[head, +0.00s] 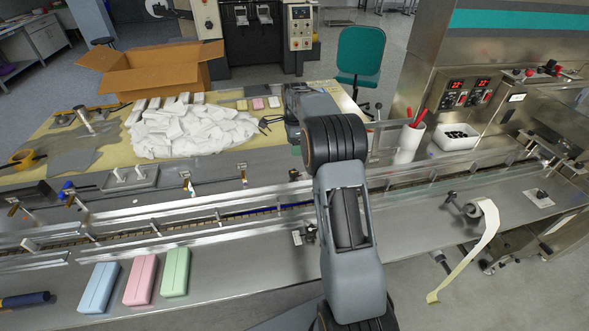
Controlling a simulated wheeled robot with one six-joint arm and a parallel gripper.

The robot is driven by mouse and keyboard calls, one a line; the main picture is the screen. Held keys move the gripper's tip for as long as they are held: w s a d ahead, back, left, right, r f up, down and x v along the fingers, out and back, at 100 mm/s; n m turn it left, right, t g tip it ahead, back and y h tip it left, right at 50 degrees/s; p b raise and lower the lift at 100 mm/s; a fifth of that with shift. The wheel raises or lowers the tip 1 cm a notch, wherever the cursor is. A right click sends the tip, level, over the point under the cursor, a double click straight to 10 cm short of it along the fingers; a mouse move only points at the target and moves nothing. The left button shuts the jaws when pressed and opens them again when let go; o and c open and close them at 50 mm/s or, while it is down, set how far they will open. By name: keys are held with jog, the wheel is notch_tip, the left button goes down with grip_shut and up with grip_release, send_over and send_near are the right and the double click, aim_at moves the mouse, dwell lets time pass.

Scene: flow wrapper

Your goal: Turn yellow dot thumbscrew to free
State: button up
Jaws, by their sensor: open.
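My gripper (266,123) is open and empty. It points left from the end of my arm, above the back of the bench near the white pile. I cannot make out a yellow dot on any thumbscrew. Small fittings with brass-coloured parts stand along the far side of the conveyor, one at the middle (186,179) and one further right (242,171). A small dark fitting (305,234) sits at the near rail, just left of my arm. My gripper is apart from all of these. My arm hides part of the conveyor.
The conveyor rails (150,235) run across the bench. Blue (99,288), pink (141,280) and green (175,272) bars lie in front. A white pile (185,130) and cardboard box (150,70) are behind. A white cup (409,142) with red handles stands right. The front middle bench is clear.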

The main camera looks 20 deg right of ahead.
aim_at(295, 172)
notch_tip(295, 172, down, 12)
jog(key=shift+f+p, duration=0.1)
jog(key=shift+p, duration=0.8)
jog(key=c, duration=0.9)
